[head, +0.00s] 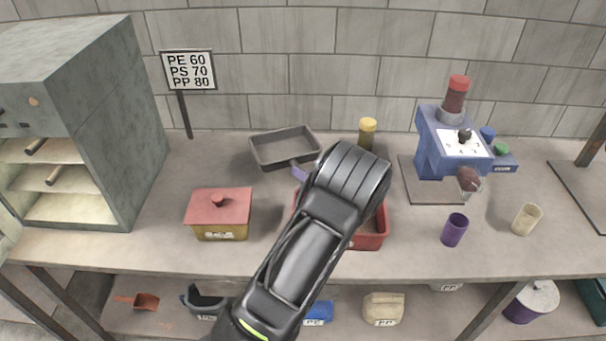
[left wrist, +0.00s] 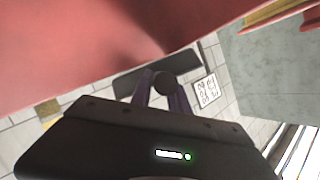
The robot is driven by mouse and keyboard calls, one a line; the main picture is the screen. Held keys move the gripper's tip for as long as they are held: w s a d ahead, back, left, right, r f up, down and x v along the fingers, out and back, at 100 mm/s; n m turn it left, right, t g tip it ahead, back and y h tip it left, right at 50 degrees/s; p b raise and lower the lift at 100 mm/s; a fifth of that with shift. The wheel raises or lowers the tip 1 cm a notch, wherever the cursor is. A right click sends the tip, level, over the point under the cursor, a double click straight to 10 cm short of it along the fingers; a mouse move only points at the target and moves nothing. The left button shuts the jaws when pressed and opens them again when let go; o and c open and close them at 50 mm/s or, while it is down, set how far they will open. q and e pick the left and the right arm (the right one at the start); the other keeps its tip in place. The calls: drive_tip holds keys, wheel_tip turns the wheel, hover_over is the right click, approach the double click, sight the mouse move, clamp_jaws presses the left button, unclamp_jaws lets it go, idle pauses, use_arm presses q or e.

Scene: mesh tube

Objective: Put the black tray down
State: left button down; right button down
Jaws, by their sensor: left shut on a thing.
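The black tray (head: 262,155) is a shallow dark rectangular pan at the back middle of the bench. My left arm covers the middle of the head view, and its gripper (head: 301,172) meets the tray's near edge with purple fingers. In the left wrist view the fingers (left wrist: 163,95) are close together at the dark tray (left wrist: 130,84), shut on its edge. I cannot tell whether the tray touches the bench or is held slightly above it. My right gripper is not in view.
A red tray (head: 372,233) is partly hidden under my arm. A yellow box with a red lid (head: 220,207) stands left of it. A sign (head: 189,71), a yellow-capped bottle (head: 367,127), a blue machine (head: 437,150), and a purple cup (head: 454,230) stand around. Bench left of the tray is clear.

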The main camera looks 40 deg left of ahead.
use_arm(q)
drive_tip(key=shift+f, duration=0.5)
drive_tip(key=c, duration=1.3)
unclamp_jaws()
drive_tip(key=shift+o, duration=0.2)
drive_tip(key=shift+d+r, duration=0.1)
drive_tip(key=shift+r, duration=0.7)
drive_tip(key=b+v, duration=0.1)
drive_tip(key=v, duration=1)
drive_tip(key=shift+s+d+b, duration=0.2)
drive_tip(key=shift+d+b, duration=0.15)
drive_tip(key=shift+f, duration=0.1)
